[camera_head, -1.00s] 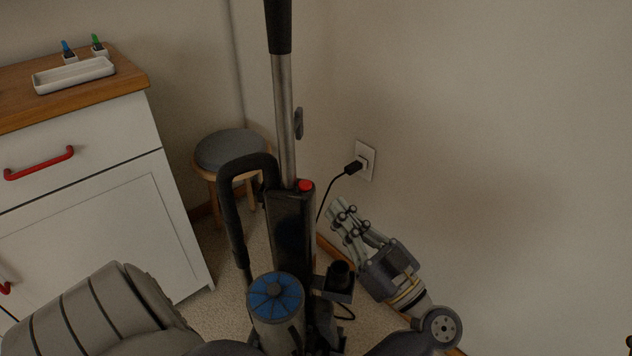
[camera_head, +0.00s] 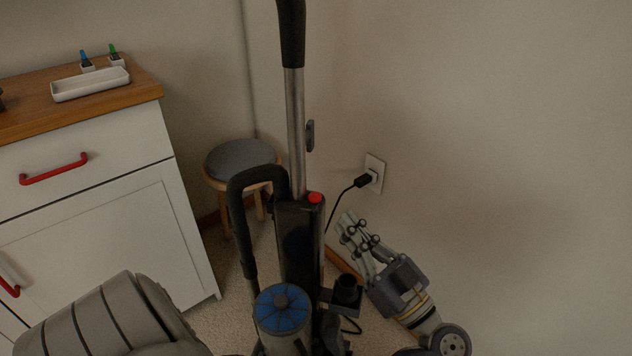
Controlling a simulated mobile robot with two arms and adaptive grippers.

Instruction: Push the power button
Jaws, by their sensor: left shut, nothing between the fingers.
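A red power button (camera_head: 315,198) sits on top of the dark body of an upright vacuum cleaner (camera_head: 298,240) in the head view. The vacuum stands upright, with a metal tube and black handle rising above it and a blue-topped canister (camera_head: 281,309) low at its front. My left gripper (camera_head: 347,220) is shut and empty, to the right of and a little below the button in the picture, apart from it. Its fingers point up and left. My left arm's upper link shows at bottom left; part of the arm is below the frame. My right gripper is not in view.
A round grey stool (camera_head: 240,157) stands behind the vacuum. A black plug (camera_head: 363,181) and cord run from the wall outlet (camera_head: 376,164). The wall bounds the right side.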

